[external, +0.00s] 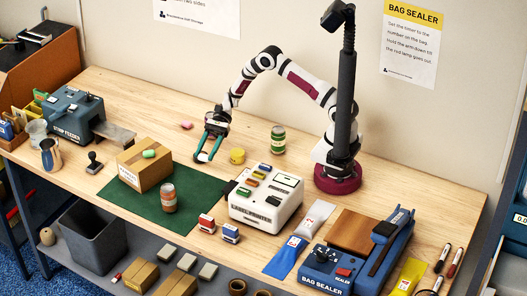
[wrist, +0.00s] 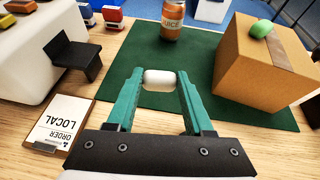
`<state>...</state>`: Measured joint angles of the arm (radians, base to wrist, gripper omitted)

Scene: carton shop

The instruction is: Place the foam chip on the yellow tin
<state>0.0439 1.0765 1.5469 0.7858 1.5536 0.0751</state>
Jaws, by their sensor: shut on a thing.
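A white foam chip (wrist: 159,79) is held between the tips of my gripper (wrist: 160,82) in the wrist view. The teal fingers are shut on its two ends. In the external view my gripper (external: 206,157) is above the table, left of the yellow tin (external: 237,157); the held chip is hard to make out there. The yellow tin is short and round and stands upright on the bare wood. It is not seen in the wrist view.
A green can (external: 278,139) stands right of the tin, with the white label printer (external: 266,199) in front. A carton (external: 144,170) with a green chip on top and a juice can (external: 169,198) stand on the green mat (external: 190,180).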

